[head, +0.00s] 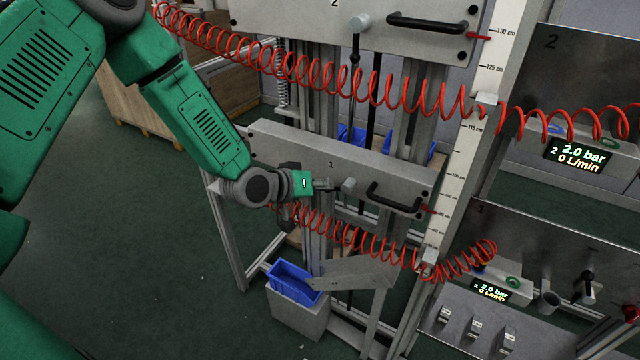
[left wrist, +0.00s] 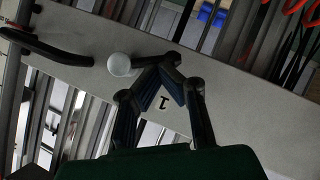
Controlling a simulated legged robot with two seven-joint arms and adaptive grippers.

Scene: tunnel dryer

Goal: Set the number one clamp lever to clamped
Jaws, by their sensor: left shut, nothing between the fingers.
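The number one plate (head: 290,150) is a grey panel marked 1. On it sits the pale round hub of the number one clamp lever (head: 348,185), which also shows as a pale ball in the left wrist view (left wrist: 119,65). My left gripper (head: 331,185) is at the plate, just left of the hub. Its fingers (left wrist: 160,62) meet at the tips, shut and empty, close beside the hub; I cannot tell whether they touch it. My right gripper is out of view.
A black handle (head: 394,197) is right of the hub. The number two plate (head: 300,25) is above, with its lever hub (head: 360,22). Red coiled hoses (head: 350,235) cross above and below the number one plate. A blue bin (head: 294,283) stands below.

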